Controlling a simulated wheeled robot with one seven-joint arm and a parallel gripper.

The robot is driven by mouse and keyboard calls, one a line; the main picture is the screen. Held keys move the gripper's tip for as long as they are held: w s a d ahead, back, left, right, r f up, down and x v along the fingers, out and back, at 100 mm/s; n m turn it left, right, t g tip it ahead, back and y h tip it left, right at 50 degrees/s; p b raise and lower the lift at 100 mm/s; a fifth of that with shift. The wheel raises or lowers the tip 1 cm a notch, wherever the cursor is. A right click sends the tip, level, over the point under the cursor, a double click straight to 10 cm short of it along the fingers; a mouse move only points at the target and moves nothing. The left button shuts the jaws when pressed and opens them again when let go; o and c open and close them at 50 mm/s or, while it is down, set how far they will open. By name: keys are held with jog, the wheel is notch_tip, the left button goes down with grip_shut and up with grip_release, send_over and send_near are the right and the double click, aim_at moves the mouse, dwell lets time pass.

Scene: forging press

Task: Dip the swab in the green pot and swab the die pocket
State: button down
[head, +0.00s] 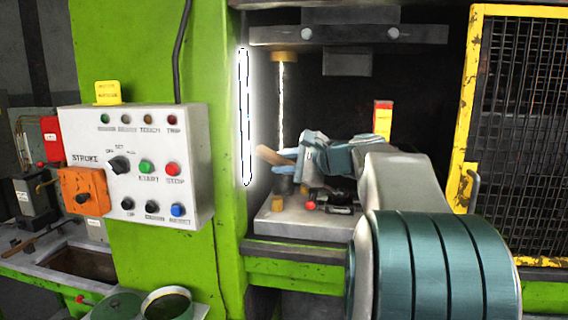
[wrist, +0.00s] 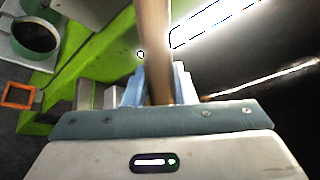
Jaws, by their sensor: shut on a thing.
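My gripper (head: 293,155) is inside the press opening, over the left part of the lower bed. It is shut on the swab's wooden handle (head: 272,156), which juts out to the left. In the wrist view the handle (wrist: 152,45) stands between the blue fingers of my gripper (wrist: 158,85) and runs out of the top of the picture. The swab's tip cannot be made out. The green pot (head: 168,304) is open-topped at the bottom of the head view, well apart from the swab; the pot also shows in the wrist view (wrist: 36,37). The die pocket cannot be made out.
A bright vertical light strip (head: 246,115) and a guide post (head: 282,110) stand left of my gripper. The upper ram block (head: 347,62) hangs above. A red-knobbed dark fitting (head: 335,201) sits on the bed (head: 290,226). A yellow mesh guard (head: 470,100) stands right.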

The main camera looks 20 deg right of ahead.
aim_at(280, 154)
jog(key=shift+r+p, duration=1.35)
jog(key=shift+r, duration=0.7)
jog(key=shift+s+a, duration=0.2)
jog(key=shift+a, duration=0.35)
jog(key=s+a+r+b, duration=0.1)
jog(key=s+a, duration=0.2)
jog(key=a, duration=0.5)
jog(key=s+a+r, duration=0.1)
jog(key=s+a, duration=0.3)
jog(key=a, duration=0.5)
jog(key=shift+a+b, duration=0.25)
jog(key=shift+b, duration=0.15)
jog(key=shift+f, duration=0.1)
